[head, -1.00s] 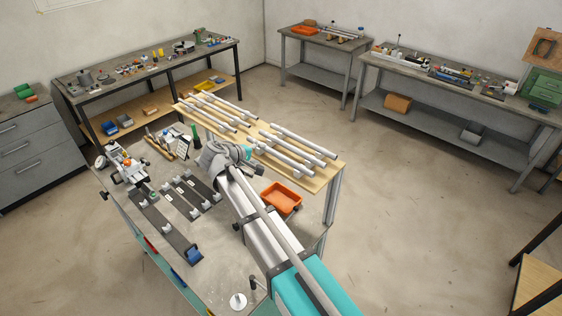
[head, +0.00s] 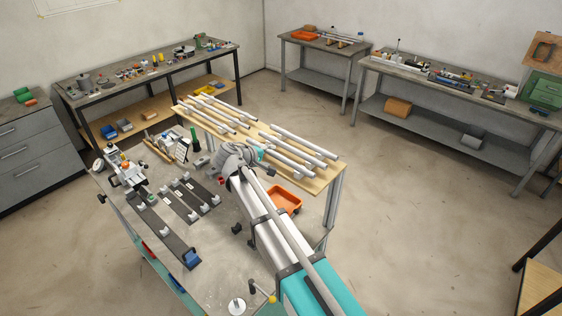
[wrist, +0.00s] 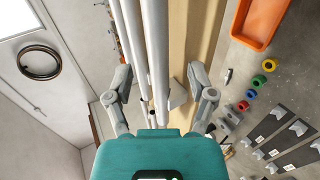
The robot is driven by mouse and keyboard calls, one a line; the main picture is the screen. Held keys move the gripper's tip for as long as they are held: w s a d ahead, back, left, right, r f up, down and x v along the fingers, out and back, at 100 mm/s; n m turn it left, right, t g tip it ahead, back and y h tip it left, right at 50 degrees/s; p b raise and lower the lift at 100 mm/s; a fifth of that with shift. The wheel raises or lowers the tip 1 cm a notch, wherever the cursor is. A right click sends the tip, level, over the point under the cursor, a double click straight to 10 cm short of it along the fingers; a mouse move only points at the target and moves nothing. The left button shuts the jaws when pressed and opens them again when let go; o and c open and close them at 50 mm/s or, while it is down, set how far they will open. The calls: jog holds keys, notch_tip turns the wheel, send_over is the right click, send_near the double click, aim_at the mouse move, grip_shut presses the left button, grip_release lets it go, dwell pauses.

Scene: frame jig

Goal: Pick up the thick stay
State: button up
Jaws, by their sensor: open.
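Several pale grey tubes lie on a wooden-topped stand in two groups, a left group (head: 215,113) and a right group (head: 295,150). They differ in thickness, but I cannot tell for sure which is the thick stay. In the wrist view, long tubes (wrist: 157,40) run up the picture beside the wooden top (wrist: 180,45). My gripper (wrist: 160,78) is open, with its fingers spread left and right of tubes in the picture; no tube is gripped. In the head view my wrist hides the gripper's fingers and the near tube ends.
Dark strips with pale blocks (head: 165,225) lie on the near grey table, beside a white device (head: 125,170). An orange tray (head: 285,201) sits right of my arm. Coloured rings (wrist: 270,65) show in the wrist view. Open floor lies right of the stand.

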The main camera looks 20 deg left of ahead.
jog(key=shift+x, duration=0.9)
jog(key=shift+a, duration=0.1)
jog(key=shift+s, duration=0.1)
grip_shut()
